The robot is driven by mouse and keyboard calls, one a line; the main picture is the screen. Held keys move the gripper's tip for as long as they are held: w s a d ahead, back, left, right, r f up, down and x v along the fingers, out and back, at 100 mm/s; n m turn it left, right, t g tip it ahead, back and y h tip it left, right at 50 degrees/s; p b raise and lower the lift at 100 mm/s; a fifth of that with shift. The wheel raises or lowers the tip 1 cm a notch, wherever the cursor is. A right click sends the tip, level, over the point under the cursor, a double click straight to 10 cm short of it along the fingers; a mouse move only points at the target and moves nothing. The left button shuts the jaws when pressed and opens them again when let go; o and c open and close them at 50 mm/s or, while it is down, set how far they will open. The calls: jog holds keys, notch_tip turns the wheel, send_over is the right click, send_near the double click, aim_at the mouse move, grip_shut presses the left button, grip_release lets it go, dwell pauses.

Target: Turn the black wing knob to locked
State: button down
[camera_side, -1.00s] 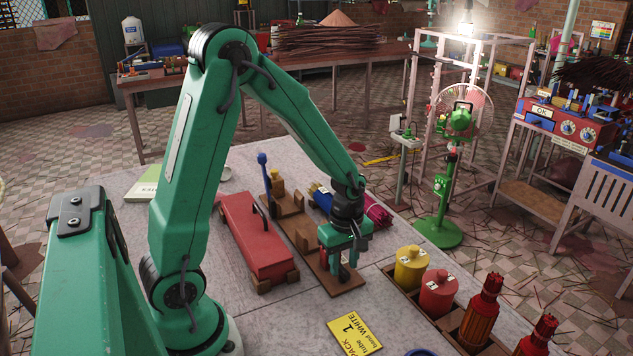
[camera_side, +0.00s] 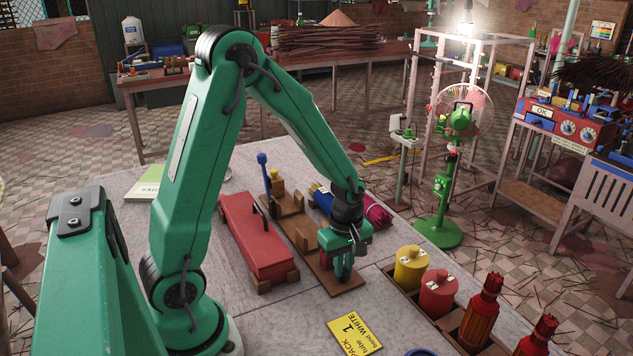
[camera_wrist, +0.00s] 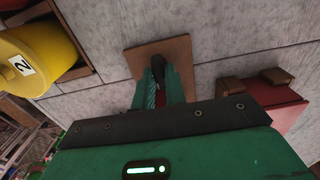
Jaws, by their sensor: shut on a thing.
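My gripper (camera_side: 343,268) points down over the near end of a brown wooden board (camera_side: 352,284) on the grey table. In the wrist view my gripper (camera_wrist: 160,82) has its two green fingers close together, shut on the black wing knob (camera_wrist: 157,66). The knob's dark tip shows between the fingertips, with a little red behind it. The board's square end (camera_wrist: 180,49) shows around it. In the side view the fingers and hand hide the knob, so I cannot read its angle or any lock mark.
A red box (camera_side: 258,245) lies left of the board. Blue (camera_side: 321,197) and magenta bundles (camera_side: 378,211) lie behind my gripper. Yellow (camera_side: 411,266) and red canisters (camera_side: 438,292) stand in a tray at right. A yellow card (camera_side: 355,333) lies in front.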

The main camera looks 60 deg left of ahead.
jog(key=shift+m, duration=0.3)
jog(key=m, duration=0.8)
jog(key=shift+m, duration=0.4)
jog(key=m, duration=0.4)
jog(key=shift+m, duration=2.2)
jog(key=c, duration=1.4)
grip_release()
jog(key=shift+c, duration=0.2)
